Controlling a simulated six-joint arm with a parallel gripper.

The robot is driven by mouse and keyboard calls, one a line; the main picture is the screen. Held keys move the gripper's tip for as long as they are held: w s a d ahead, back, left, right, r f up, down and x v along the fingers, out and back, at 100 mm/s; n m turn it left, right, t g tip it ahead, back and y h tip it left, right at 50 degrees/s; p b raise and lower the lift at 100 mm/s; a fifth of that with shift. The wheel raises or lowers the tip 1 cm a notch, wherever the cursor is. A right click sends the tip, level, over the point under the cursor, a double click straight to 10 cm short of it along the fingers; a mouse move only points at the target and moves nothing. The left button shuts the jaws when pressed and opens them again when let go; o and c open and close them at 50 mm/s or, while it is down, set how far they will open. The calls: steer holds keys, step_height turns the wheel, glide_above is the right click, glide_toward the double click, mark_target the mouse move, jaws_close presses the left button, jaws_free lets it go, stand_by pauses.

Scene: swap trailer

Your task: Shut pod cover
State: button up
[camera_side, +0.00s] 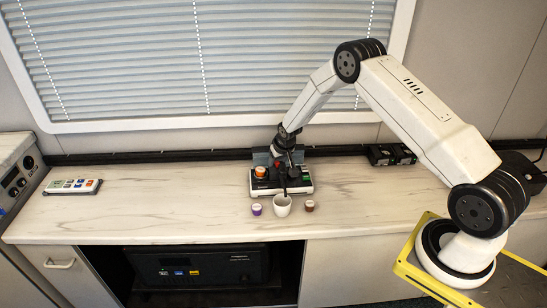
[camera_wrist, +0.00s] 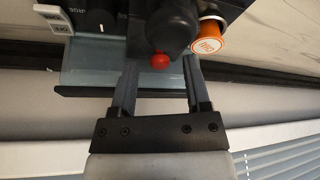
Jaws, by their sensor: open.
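The pod machine (camera_side: 262,190) stands on the counter, dark on top with a light front edge. Its dark rounded part (camera_wrist: 168,25) with a red knob (camera_wrist: 160,61) shows in the wrist view; the red also shows small in the side view. I cannot tell from these views how far the cover is open. My gripper (camera_wrist: 158,62) is open, with its two fingers on either side of the red knob; contact is not clear. An orange pod (camera_wrist: 209,45) sits beside the dark part and also shows in the side view (camera_side: 261,172). My gripper partly hides the machine there.
A button panel (camera_side: 72,186) lies far left. Black boxes (camera_side: 390,154) stand at back right.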

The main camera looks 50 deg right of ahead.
jaws_close()
stand_by(1.4)
